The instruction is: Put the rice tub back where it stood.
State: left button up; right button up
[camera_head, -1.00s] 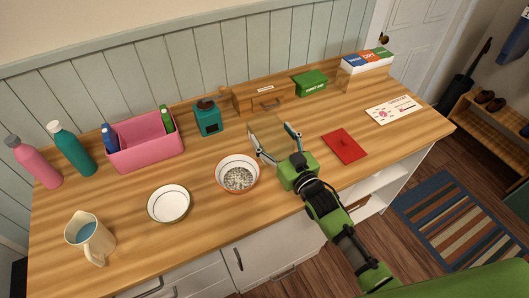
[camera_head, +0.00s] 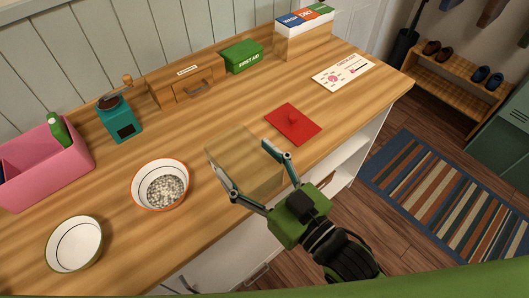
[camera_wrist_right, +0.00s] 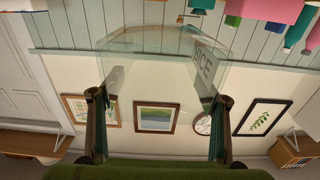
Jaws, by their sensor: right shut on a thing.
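The rice tub (camera_head: 236,148) is a clear, see-through box, held in my right gripper (camera_head: 248,158) over the front of the counter. Its fingers close on opposite sides of the tub. My left gripper is not in view.
A bowl of pale grains (camera_head: 160,185) stands left of the tub, and an empty white bowl (camera_head: 75,243) further left. Behind are a teal grinder (camera_head: 120,120), a small drawer box (camera_head: 180,85) and a green first-aid box (camera_head: 243,57). The wooden counter (camera_head: 215,125) is bare between them.

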aim_at(241, 133)
jog(key=w+f, duration=0.1)
jog(key=w, duration=0.1)
jog(key=w+f+p, duration=0.1)
jog(key=w, duration=0.2)
jog(key=w+f+p, duration=0.1)
jog(key=w, duration=0.2)
jog(key=shift+d, duration=0.2)
jog(key=w+f, duration=0.2)
jog(key=f, duration=0.1)
jog(key=w+f+p, duration=0.1)
jog(key=w+f, duration=0.2)
jog(key=shift+w+d+f, duration=0.2)
notch_tip(241, 133, down, 3)
jog(key=shift+w, duration=0.1)
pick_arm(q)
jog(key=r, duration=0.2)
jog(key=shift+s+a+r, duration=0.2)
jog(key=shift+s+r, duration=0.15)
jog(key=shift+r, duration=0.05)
pick_arm(e)
jog(key=shift+f, duration=0.15)
jog(key=shift+f, duration=0.2)
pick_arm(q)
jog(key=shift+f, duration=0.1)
pick_arm(e)
jog(key=o, duration=2)
